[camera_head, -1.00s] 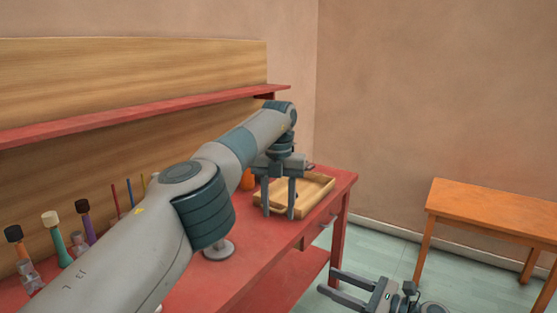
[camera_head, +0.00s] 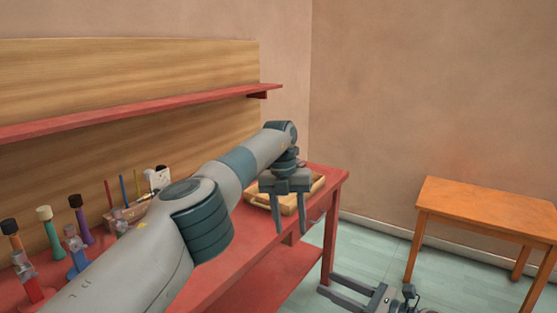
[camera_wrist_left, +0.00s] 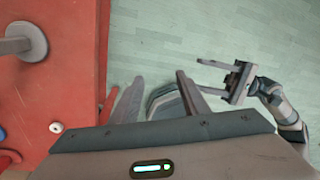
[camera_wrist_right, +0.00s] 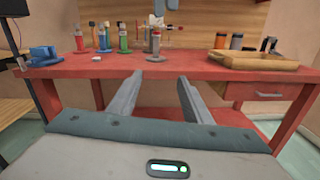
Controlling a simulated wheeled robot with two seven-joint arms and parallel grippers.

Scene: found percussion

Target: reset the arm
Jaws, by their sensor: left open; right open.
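My left gripper (camera_head: 292,218) hangs pointing down by the right front edge of the red workbench (camera_head: 212,283), in front of the wooden tray (camera_head: 316,190). It is open and empty; in the left wrist view its fingers (camera_wrist_left: 158,88) are over the floor beside the bench edge. My right gripper (camera_head: 352,290) is low at the bottom of the head view, off the bench, open and empty. In the right wrist view its fingers (camera_wrist_right: 160,85) point toward the bench front, with nothing between them.
Several bottles and tools, such as a purple-handled one (camera_head: 80,219), stand at the bench's left. A red shelf (camera_head: 140,112) runs along the back. An orange side table (camera_head: 485,208) stands at the right. Pale green floor (camera_head: 375,250) lies free between the bench and that table.

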